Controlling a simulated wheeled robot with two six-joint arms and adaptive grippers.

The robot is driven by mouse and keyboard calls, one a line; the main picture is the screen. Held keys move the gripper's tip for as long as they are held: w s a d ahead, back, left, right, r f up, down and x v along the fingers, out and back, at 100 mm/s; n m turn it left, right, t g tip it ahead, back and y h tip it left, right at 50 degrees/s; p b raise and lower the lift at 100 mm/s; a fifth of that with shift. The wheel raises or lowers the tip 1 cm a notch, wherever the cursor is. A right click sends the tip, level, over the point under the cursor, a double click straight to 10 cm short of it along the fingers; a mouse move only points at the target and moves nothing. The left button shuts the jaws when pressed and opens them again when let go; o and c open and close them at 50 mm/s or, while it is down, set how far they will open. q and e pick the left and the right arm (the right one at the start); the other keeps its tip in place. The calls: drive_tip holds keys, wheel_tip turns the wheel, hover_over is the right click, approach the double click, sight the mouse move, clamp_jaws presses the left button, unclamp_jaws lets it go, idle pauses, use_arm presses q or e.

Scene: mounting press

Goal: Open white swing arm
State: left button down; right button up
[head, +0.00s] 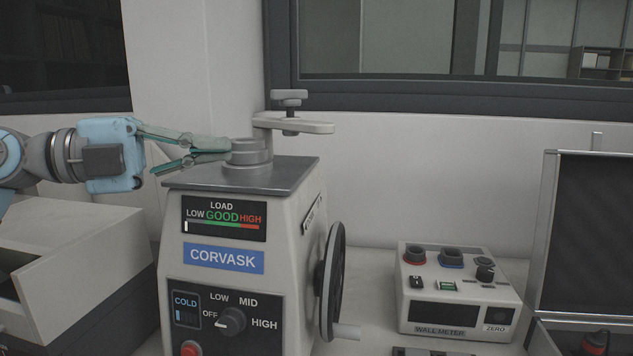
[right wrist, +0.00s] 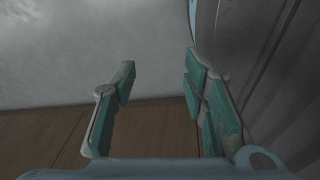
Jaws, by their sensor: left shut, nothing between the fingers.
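The white swing arm (head: 300,125) is on top of the mounting press (head: 254,225) in the head view. It carries a grey knob (head: 289,97) and points to the right, clear of the round grey mould cylinder (head: 251,153). My left gripper (head: 228,150) comes in from the left with its fingers shut and empty. Its tips are at the cylinder's left side, below and left of the arm; I cannot tell if they touch the cylinder. My right gripper (right wrist: 160,80) shows only in the right wrist view, open with nothing between its fingers.
A black handwheel (head: 333,280) is on the press's right side. A wall meter box (head: 455,290) stands to the right, and a dark framed panel (head: 590,235) at the far right. A pale open-fronted box (head: 70,250) stands at left. A wall with windows rises behind.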

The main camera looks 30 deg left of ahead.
sight(291, 124)
use_arm(q)
drive_tip(key=p+x, duration=0.3)
drive_tip(key=p, duration=0.2)
drive_tip(key=r+p+x, duration=0.1)
drive_tip(key=p+x, duration=0.2)
drive_tip(key=p, duration=0.3)
drive_tip(key=r+p+x, duration=0.1)
drive_tip(key=p+x, duration=0.2)
drive_tip(key=p, duration=0.2)
drive_tip(key=shift+d, duration=0.3)
drive_tip(key=w+p, duration=0.2)
drive_tip(key=p, duration=0.2)
drive_tip(key=w+f+p, duration=0.1)
drive_tip(key=w+p, duration=0.1)
drive_tip(key=p, duration=0.2)
use_arm(e)
wheel_tip(291, 124, up, 23)
drive_tip(key=a, duration=0.1)
drive_tip(key=shift+s+a+f, duration=0.15)
